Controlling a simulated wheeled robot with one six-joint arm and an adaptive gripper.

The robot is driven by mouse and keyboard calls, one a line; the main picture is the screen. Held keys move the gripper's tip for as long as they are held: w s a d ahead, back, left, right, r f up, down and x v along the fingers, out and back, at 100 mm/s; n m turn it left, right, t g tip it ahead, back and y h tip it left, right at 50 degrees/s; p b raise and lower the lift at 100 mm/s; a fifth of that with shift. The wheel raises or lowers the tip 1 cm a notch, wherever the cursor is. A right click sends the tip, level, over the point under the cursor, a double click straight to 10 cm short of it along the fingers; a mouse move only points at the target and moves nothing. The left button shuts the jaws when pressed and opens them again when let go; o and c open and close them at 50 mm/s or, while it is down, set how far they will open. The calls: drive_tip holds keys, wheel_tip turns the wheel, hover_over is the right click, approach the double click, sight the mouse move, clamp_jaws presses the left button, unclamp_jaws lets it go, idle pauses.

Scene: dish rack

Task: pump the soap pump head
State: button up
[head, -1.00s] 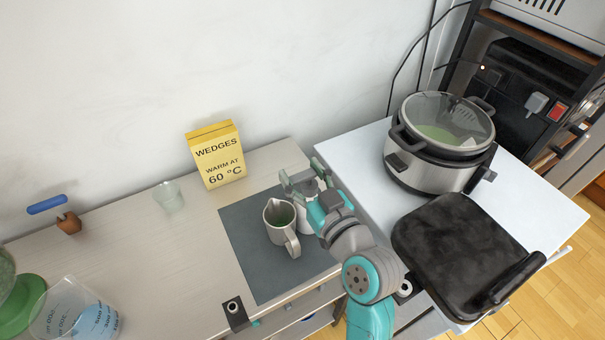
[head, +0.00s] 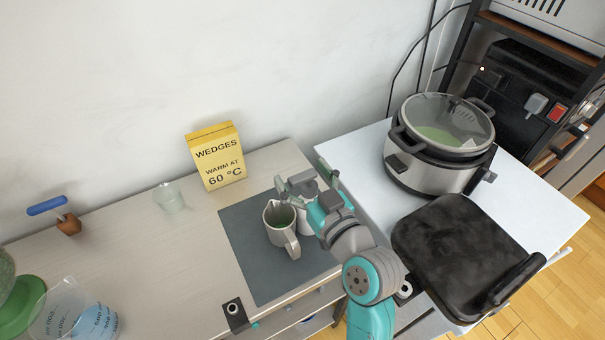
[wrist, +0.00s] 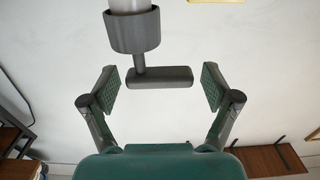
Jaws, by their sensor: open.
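The soap pump head (wrist: 160,77) is a dark grey bar on a thin stem above a grey collar (wrist: 132,31). In the wrist view it appears upside down, with the pale bottle (wrist: 130,6) at the top edge. My gripper (wrist: 160,88) is open, with one green-padded finger on each side of the pump head and a visible gap on both sides. In the head view my gripper (head: 306,180) is over the back right of the dark mat (head: 258,265). The bottle is mostly hidden there behind my arm and the jug.
A pale jug (head: 279,218) stands on the mat close to my gripper. A yellow box (head: 215,157) and a clear glass (head: 169,197) stand to the left. A cooker (head: 437,165) and a black lid (head: 455,255) are on the white table at right.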

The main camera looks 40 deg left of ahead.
drive_tip(key=shift+d, duration=0.15)
drive_tip(key=shift+v, duration=0.9)
drive_tip(key=shift+s, duration=0.1)
drive_tip(key=shift+v, duration=2.95)
